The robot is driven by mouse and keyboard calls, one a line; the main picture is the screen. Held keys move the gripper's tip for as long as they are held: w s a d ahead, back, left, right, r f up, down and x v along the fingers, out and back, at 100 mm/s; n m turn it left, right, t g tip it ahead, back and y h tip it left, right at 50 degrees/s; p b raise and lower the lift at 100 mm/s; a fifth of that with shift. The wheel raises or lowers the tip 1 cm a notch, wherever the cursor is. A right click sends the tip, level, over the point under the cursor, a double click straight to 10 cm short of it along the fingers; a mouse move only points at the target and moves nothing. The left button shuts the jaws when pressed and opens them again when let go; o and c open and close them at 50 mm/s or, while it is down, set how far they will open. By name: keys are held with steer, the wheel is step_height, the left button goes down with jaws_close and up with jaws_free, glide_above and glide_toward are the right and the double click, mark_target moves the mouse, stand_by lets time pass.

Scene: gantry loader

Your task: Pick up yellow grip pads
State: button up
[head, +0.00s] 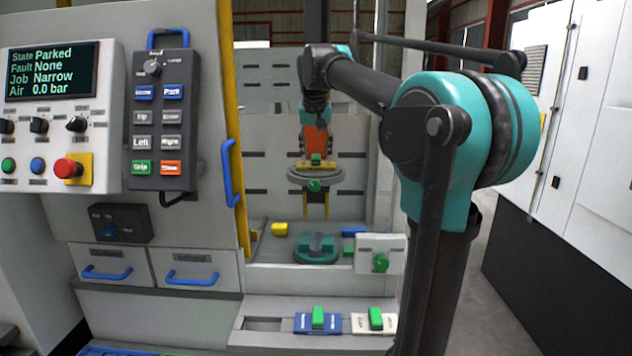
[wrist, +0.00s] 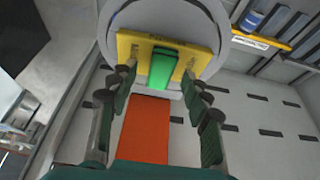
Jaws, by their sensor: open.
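The yellow grip pads (head: 325,166) show as a yellow plate with a green block on it, at a grey round head (head: 315,178) inside the machine bay. In the wrist view the yellow plate (wrist: 134,47) has dark lettering, and the green block (wrist: 163,68) stands out from its middle. My gripper (wrist: 159,76) is open, with one finger on each side of the green block. I cannot tell whether the fingers touch it. In the head view my arm reaches into the bay, and its finger ends are hard to make out.
An orange surface (wrist: 143,130) shows between my fingers. A blue plate (head: 302,323) and a white plate (head: 363,321) with green blocks lie on the front shelf. A blue-handled door stands left.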

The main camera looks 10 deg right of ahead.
steer(key=shift+w+f, duration=0.2)
steer(key=shift+f, duration=0.3)
jaws_close()
